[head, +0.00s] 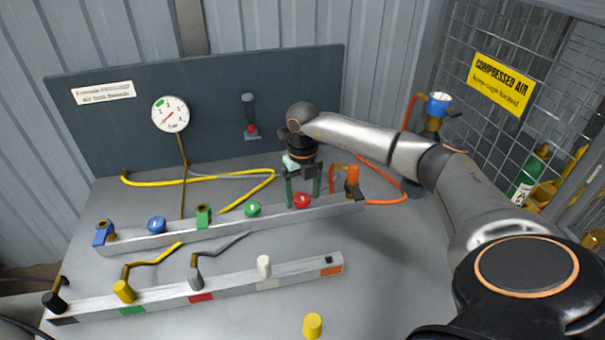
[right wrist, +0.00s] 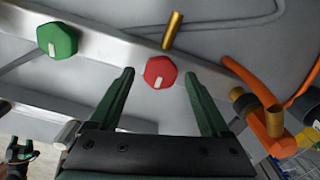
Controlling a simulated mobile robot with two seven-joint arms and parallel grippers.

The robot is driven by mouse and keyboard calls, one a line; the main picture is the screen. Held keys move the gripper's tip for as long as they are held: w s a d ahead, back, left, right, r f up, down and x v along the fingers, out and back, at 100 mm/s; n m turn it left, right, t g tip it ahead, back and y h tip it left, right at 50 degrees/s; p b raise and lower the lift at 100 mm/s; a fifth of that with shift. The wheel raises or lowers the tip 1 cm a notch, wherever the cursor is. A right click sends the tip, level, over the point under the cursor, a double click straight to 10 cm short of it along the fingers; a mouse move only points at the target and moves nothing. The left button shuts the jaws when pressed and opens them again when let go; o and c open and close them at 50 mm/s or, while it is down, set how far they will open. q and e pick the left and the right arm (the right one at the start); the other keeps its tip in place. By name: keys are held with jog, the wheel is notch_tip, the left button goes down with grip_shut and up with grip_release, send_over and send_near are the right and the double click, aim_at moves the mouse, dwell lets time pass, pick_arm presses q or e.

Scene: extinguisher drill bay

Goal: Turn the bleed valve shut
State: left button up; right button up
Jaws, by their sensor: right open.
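Three round knobs sit on the rear rail (head: 228,232): a blue knob (head: 156,225), a green knob (head: 252,209) and a red knob (head: 302,200). No label shows which is the bleed valve. My right gripper (head: 302,196) points down over the red knob with its jaws open. In the right wrist view, the red knob (right wrist: 160,72), with a white mark, lies between and slightly beyond the fingertips (right wrist: 159,72). A gap shows on both sides of it. The green knob (right wrist: 57,40) is off to the left.
An orange hose fitting (head: 352,181) stands just right of the red knob. A pressure gauge (head: 170,114) is on the back panel. The front rail (head: 220,295) holds plugs, and a yellow plug (head: 312,325) stands before it. Yellow hose (head: 150,182) lies behind the rear rail.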

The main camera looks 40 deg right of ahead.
aim_at(303, 198)
jog(key=shift+r, duration=0.1)
notch_tip(303, 198, up, 12)
jog(key=shift+r, duration=0.2)
jog(key=shift+s+f, duration=0.1)
dwell(0.7)
